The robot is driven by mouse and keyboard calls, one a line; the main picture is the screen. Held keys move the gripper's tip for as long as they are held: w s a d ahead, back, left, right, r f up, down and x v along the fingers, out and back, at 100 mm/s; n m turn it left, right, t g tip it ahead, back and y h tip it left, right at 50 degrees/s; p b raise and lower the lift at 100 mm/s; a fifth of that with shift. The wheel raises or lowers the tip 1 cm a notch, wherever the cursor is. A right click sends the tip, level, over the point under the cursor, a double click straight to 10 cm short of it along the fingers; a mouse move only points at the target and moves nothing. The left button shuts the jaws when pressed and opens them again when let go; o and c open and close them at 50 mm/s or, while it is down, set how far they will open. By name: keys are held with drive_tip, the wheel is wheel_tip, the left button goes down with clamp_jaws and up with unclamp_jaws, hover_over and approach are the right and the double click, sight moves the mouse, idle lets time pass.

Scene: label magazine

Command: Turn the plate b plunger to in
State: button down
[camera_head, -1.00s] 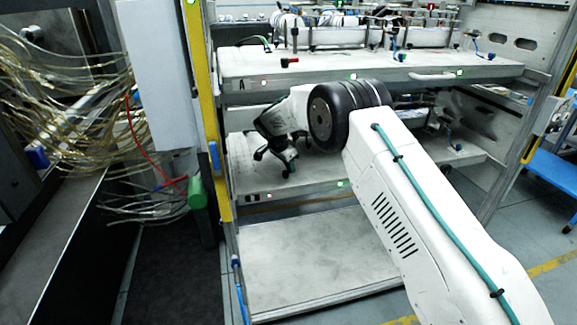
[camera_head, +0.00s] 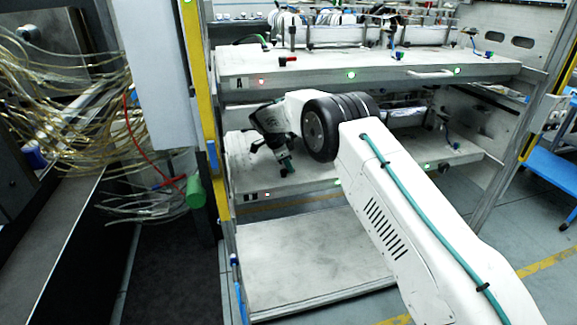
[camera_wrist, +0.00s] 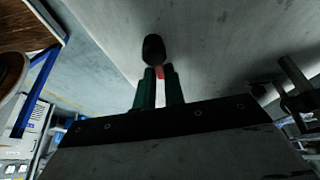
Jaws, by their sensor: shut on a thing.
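Plate B (camera_head: 310,180) is the lower pale shelf with a "B" mark at its front left. My gripper (camera_head: 287,169) is low over its left part, tilted, with its tips near the plate's surface. In the wrist view my gripper's two green fingers (camera_wrist: 160,84) are shut on the plate B plunger (camera_wrist: 153,49). The plunger shows a black rounded knob beyond the fingertips and a bit of red between them. The rest of the plunger is hidden by the fingers, and I cannot tell its turn position.
Plate A (camera_head: 320,66) lies above my gripper, with its own red-handled plunger (camera_head: 288,60) and a front handle (camera_head: 430,73). A yellow post (camera_head: 200,100) and cables (camera_head: 75,90) stand to the left. The lower shelf (camera_head: 310,245) is bare.

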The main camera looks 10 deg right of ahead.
drive_tip(key=shift+a, duration=0.1)
drive_tip(key=c, duration=1.5)
unclamp_jaws()
